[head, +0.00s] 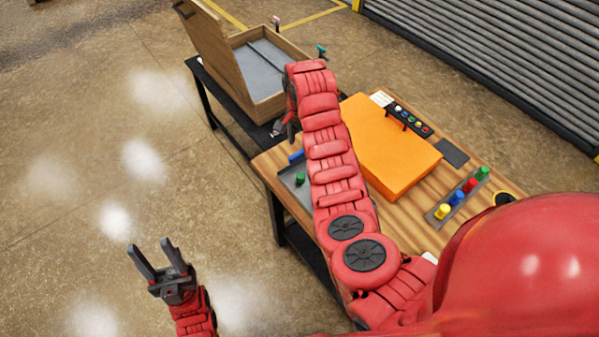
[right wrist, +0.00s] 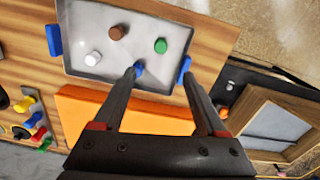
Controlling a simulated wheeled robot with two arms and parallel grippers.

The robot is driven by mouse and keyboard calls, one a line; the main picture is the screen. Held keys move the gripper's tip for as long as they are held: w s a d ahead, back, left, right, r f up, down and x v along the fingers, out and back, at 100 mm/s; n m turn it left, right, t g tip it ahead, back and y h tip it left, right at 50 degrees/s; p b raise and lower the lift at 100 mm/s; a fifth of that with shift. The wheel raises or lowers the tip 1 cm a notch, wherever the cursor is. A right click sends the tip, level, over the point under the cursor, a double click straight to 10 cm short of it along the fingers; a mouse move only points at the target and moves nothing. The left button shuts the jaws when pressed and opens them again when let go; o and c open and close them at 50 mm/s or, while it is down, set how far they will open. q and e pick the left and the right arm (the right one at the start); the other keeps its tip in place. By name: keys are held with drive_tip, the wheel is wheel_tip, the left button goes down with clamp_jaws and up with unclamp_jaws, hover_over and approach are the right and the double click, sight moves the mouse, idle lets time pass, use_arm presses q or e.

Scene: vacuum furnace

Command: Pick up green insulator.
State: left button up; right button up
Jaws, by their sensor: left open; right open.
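A green insulator (right wrist: 160,46) stands in a grey tray (right wrist: 92,70) with blue handles; it also shows in the head view (head: 300,178). A brown (right wrist: 117,32), a white (right wrist: 93,58) and a blue piece (right wrist: 138,69) are in the same tray, the blue one partly behind a finger. My right gripper (right wrist: 158,74) is open and empty, its fingertips over the tray's edge with the green insulator beyond them. In the head view my right arm hides much of the tray. My left gripper (head: 157,255) is open and empty over the floor.
The wooden table (head: 268,160) also holds an orange block (head: 392,150) and a rack (head: 440,211) of coloured pegs, one green. An open wooden box (head: 290,42) stands on a dark table behind. Floor at left is clear.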

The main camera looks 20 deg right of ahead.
drive_tip(key=b, duration=0.8)
hover_over(301, 175)
wheel_tip(301, 175, down, 10)
drive_tip(key=shift+s+a+f, duration=0.1)
drive_tip(key=shift+f, duration=0.15)
drive_tip(key=shift+f+p, duration=0.1)
drive_tip(key=shift+p, duration=0.8)
drive_tip(key=shift+f, duration=0.5)
drive_tip(key=shift+s+f+p, duration=0.1)
drive_tip(key=shift+f+p, duration=0.35)
drive_tip(key=shift+p, duration=0.2)
drive_tip(key=shift+f+p, duration=0.6)
drive_tip(key=shift+f, duration=1.55)
clamp_jaws()
